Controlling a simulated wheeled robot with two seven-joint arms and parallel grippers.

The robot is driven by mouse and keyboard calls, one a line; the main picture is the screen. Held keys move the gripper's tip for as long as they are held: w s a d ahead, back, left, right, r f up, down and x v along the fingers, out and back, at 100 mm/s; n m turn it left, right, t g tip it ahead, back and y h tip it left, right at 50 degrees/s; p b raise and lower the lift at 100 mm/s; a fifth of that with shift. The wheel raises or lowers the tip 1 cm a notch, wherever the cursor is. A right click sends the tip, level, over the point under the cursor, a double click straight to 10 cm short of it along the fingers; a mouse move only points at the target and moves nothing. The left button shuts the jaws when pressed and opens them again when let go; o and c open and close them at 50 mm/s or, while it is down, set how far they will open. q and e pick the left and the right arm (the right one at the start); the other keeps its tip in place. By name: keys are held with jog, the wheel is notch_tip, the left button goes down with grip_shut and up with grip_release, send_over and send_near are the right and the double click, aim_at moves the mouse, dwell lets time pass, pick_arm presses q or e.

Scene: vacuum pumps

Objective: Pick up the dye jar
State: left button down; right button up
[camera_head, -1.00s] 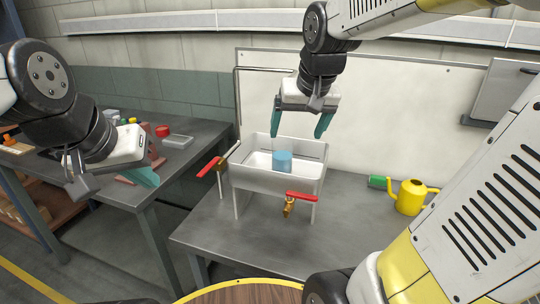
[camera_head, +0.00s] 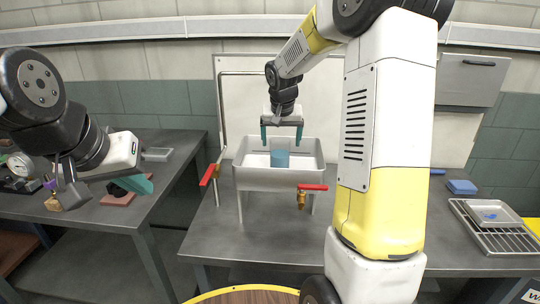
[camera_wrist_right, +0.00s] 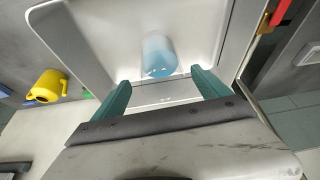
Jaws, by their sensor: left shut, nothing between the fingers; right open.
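The dye jar, a blue cylinder (camera_head: 280,160), stands in the white and grey basin (camera_head: 272,182) on the right-hand table. It also shows in the right wrist view (camera_wrist_right: 159,55), just beyond the fingertips. My right gripper (camera_head: 282,137) is open with teal fingers pointing down over the basin, above and slightly behind the jar. In the right wrist view the jar lies ahead of the gap between the two fingers (camera_wrist_right: 157,85), not between them. My left gripper (camera_head: 140,186) is shut and empty over the left-hand table, far from the jar.
Red-handled valves (camera_head: 312,187) sit at the basin's front and left. A yellow watering can (camera_wrist_right: 47,86) shows in the right wrist view. A wire rack with a tray (camera_head: 492,212) and a blue block (camera_head: 462,187) are on the right. The table's front is clear.

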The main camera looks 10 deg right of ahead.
jog(key=shift+w+x, duration=0.15)
jog(key=shift+x, duration=1.4)
jog(key=shift+w+x, duration=0.15)
jog(key=shift+x, duration=1.35)
jog(key=shift+r, duration=0.15)
grip_shut()
